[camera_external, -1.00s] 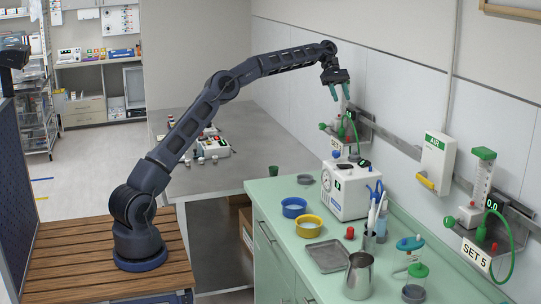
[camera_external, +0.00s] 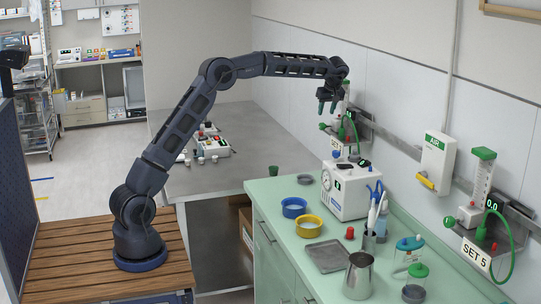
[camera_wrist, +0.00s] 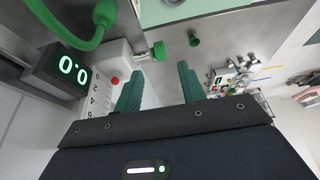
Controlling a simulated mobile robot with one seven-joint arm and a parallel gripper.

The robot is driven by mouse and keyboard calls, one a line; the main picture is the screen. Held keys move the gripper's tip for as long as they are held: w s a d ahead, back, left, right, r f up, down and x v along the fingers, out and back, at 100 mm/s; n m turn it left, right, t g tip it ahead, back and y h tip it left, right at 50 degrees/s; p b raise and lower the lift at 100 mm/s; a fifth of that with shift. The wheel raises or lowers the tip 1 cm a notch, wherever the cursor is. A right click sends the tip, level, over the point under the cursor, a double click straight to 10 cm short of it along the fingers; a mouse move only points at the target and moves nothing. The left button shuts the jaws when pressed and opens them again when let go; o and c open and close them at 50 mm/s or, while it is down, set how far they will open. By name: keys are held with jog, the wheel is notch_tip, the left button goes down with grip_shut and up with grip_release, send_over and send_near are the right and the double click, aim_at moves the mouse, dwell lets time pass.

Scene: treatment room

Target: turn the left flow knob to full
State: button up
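The left flow knob is a small green knob (camera_external: 323,126) on the left flowmeter unit, on the wall rail above the counter's far end. In the wrist view the green knob (camera_wrist: 159,50) is on the end of a white block, beyond my fingertips and roughly in line with the gap. My gripper (camera_external: 326,110) hangs fingers down just above the knob. Its two green fingers (camera_wrist: 160,82) are apart with nothing between them. They look clear of the knob. The unit's display (camera_wrist: 73,69) reads 0.0.
A green hose (camera_wrist: 85,35) curves beside the display. The white device (camera_external: 346,190) stands on the green counter (camera_external: 285,187) below. A second flowmeter (camera_external: 482,185), with a "SET 5" sign, is on the right. An air box (camera_external: 435,160) is between them. Left of the knob is open.

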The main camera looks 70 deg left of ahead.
aim_at(323, 124)
jog(key=x, duration=0.7)
jog(key=shift+a+f, duration=0.15)
jog(key=shift+f, duration=0.25)
jog(key=shift+c, duration=0.2)
jog(key=c, duration=0.8)
